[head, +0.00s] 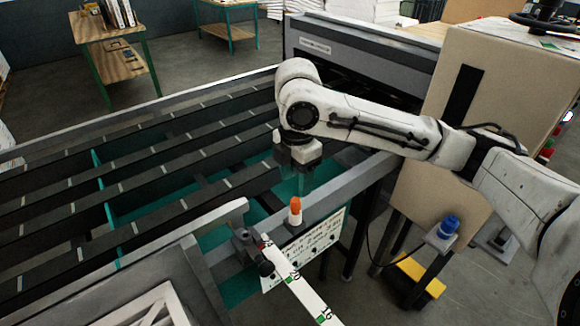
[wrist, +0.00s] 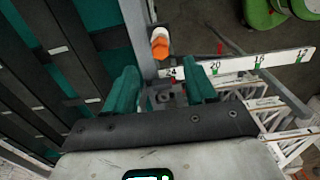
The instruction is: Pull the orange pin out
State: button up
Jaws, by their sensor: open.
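The orange pin (head: 295,204) stands upright in a short white collar on the grey rail at the frame's corner. It also shows in the wrist view (wrist: 160,44), beyond my fingertips and roughly in line with the gap between them. My gripper (head: 299,181) hangs from the arm above and slightly behind the pin in the head view. In the wrist view my gripper (wrist: 163,84) has its two teal fingers spread apart with nothing between them. The fingers are apart from the pin.
A white numbered ruler strip (head: 302,287) runs from the corner beside the pin. A white label plate (head: 318,243) hangs below the rail. Dark slatted bars (head: 120,185) fill the frame at left. A tan panel (head: 445,130) stands at right behind my arm.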

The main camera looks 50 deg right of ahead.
aim_at(295, 200)
notch_tip(295, 200, down, 8)
jog(key=shift+f+p, duration=0.15)
jog(key=shift+p, duration=0.15)
grip_shut()
dwell(0.6)
jog(key=shift+r+p, duration=0.3)
jog(key=shift+r, duration=0.05)
jog(key=shift+r, duration=0.35)
jog(key=shift+r+p, duration=2.45)
jog(key=shift+r, duration=0.1)
notch_tip(295, 200, up, 9)
dwell(0.6)
